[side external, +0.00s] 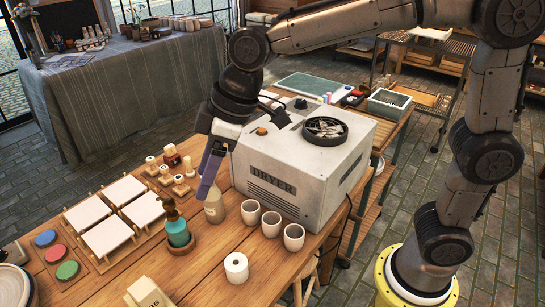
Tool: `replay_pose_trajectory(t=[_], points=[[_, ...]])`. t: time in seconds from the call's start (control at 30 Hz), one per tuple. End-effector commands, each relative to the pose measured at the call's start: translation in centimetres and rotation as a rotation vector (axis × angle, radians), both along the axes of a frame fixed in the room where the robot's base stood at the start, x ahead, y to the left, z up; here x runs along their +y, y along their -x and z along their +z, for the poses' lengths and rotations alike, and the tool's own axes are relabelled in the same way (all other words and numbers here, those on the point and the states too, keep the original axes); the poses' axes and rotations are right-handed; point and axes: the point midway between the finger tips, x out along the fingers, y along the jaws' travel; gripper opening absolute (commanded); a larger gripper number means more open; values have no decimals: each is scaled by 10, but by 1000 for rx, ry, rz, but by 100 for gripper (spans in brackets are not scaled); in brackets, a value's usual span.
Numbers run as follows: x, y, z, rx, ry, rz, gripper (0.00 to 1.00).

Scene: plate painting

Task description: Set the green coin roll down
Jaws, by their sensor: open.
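My gripper (205,188) points down at the left front of the white dryer box. I cannot pick out a green coin roll for certain. Several wooden-handled pieces (170,170) stand behind and left of the gripper.
The dryer (300,160) blocks the right side. Three white cups (271,224) stand in front of it.

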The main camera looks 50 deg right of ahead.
Motion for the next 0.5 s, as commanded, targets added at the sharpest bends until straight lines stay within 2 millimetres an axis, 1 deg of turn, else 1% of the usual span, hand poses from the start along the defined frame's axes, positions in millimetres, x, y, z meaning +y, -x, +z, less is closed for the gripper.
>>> replay_pose_trajectory(t=[0.03,0.07,0.1,0.17,0.2,0.27,0.3,0.33,0.4,0.5], points=[[-29,15,10,-10,-5,-74,64],[-44,24,13,-13,-6,-116,64],[-63,37,17,-15,-9,-173,64],[-91,57,20,-22,-12,-258,64],[-107,72,20,-25,-16,-315,64],[-130,95,19,-34,-19,-401,64],[-144,110,16,-38,-23,-458,64],[-153,122,14,-41,-25,-498,64],[-171,146,7,-50,-30,-586,64],[-189,174,-5,-60,-35,-687,64]])
